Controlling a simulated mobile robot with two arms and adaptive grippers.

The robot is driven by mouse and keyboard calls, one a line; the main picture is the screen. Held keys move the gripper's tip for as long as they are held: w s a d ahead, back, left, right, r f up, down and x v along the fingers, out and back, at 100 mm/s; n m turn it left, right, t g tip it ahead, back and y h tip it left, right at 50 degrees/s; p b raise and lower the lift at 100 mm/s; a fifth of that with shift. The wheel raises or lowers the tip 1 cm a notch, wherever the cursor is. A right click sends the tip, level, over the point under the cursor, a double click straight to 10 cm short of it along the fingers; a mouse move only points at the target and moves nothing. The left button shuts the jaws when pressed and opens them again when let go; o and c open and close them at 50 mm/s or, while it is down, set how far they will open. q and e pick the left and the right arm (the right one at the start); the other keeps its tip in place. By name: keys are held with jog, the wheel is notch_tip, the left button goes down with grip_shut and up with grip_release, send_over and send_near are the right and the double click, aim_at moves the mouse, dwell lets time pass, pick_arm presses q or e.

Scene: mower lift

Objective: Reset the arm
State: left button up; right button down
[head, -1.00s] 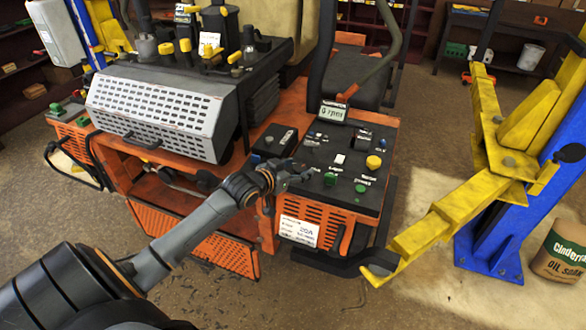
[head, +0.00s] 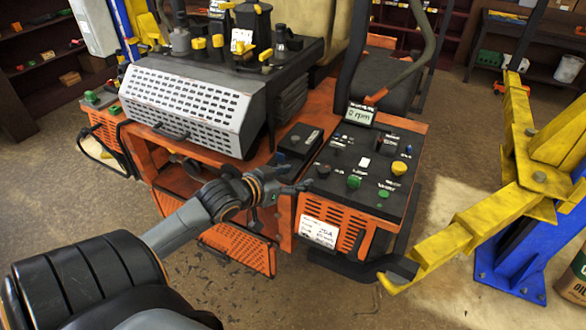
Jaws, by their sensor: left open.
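My left arm reaches in from the lower left. Its left gripper (head: 293,190) is open and looks empty, in front of the left edge of the orange mower's black control panel (head: 345,186). Whether it touches the panel is hard to tell. The panel carries a yellow button (head: 399,168), green buttons (head: 354,181), a small black lever and switches. A display (head: 360,115) at its back reads 0 rpm. My right gripper is not in view.
The yellow lift arm (head: 480,220) and blue post (head: 515,255) stand close on the right. A perforated grey cover (head: 185,107) lies left of the panel. A seat (head: 378,80) is behind it. An oil soak bag (head: 575,275) is at the right edge.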

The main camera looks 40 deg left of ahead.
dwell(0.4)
pick_arm(q)
jog(key=s+a+f+n+g+y+b, duration=0.15)
jog(key=s+f, duration=0.25)
jog(key=f, duration=1)
jog(key=s+a+f+g+b, duration=0.1)
jog(key=s+f+g+b, duration=0.15)
jog(key=f, duration=1.05)
jog(key=s+a+f+g+y+b, duration=0.1)
jog(key=s+f+g+b, duration=0.2)
jog(key=f, duration=1.1)
jog(key=s+d+f+m+g+h+b, duration=0.15)
jog(key=s+d+f, duration=0.25)
jog(key=s+f, duration=0.5)
jog(key=s+d+f+g+b, duration=0.1)
jog(key=s+d+f+b, duration=0.2)
jog(key=s+d+f, duration=0.55)
jog(key=s+d+f+m+g+b, duration=0.1)
jog(key=s+d+f, duration=0.2)
jog(key=s+f, duration=0.3)
jog(key=s+d+f+m+g+b, duration=0.1)
jog(key=s+d+f+g+b, duration=0.1)
jog(key=s+f, duration=0.3)
jog(key=s+d, duration=0.1)
jog(key=s, duration=0.1)
jog(key=shift+s+f+h, duration=0.3)
jog(key=shift+s+f, duration=0.05)
jog(key=shift+f, duration=0.05)
